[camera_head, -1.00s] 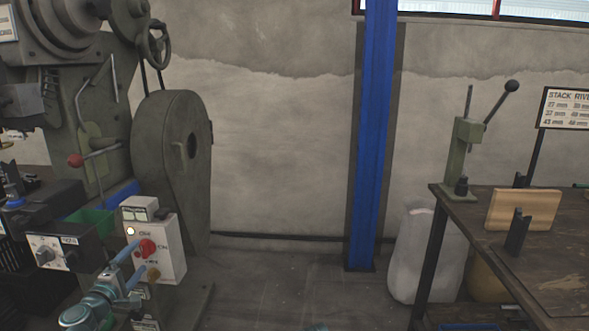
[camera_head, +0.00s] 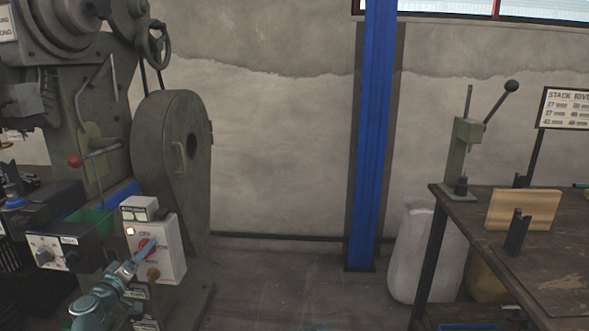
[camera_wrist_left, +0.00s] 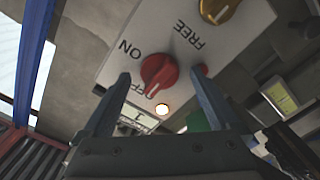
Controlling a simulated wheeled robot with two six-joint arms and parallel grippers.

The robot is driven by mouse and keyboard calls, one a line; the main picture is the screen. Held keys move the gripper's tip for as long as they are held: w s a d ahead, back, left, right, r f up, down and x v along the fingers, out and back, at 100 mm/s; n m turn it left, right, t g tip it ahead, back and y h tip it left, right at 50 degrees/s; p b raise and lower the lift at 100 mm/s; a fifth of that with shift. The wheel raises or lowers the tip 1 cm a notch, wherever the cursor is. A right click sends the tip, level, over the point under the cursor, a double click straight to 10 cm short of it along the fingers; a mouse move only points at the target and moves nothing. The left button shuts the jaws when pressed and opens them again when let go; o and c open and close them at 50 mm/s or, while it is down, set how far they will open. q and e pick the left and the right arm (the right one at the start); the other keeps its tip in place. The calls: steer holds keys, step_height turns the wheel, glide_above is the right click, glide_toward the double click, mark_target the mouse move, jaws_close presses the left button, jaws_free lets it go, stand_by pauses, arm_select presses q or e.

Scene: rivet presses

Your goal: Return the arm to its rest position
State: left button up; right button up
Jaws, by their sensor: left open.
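My left gripper (camera_head: 145,252) is in front of the white control box (camera_head: 168,262) on the green press at the left. In the left wrist view its two fingers (camera_wrist_left: 160,76) stand apart, with the red knob (camera_wrist_left: 158,72) between them in the picture. The knob also shows in the head view (camera_head: 147,246), partly covered by the fingers. I cannot tell whether the fingers touch it. The knob's white mark points down, near the OFF label. A small lamp (camera_wrist_left: 162,109) glows beside it. Nothing is held. My right gripper is out of view.
The big press with its belt guard (camera_head: 172,150) fills the left. A black switch box (camera_head: 62,250) stands beside the control box. A blue column (camera_head: 370,140) rises mid-right. A workbench (camera_head: 560,265) with a small lever press (camera_head: 465,155) stands right. Floor between is mostly open.

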arm_select(q)
steer(key=m, duration=0.6)
steer(key=shift+m, duration=0.3)
steer(key=shift+d, duration=0.15)
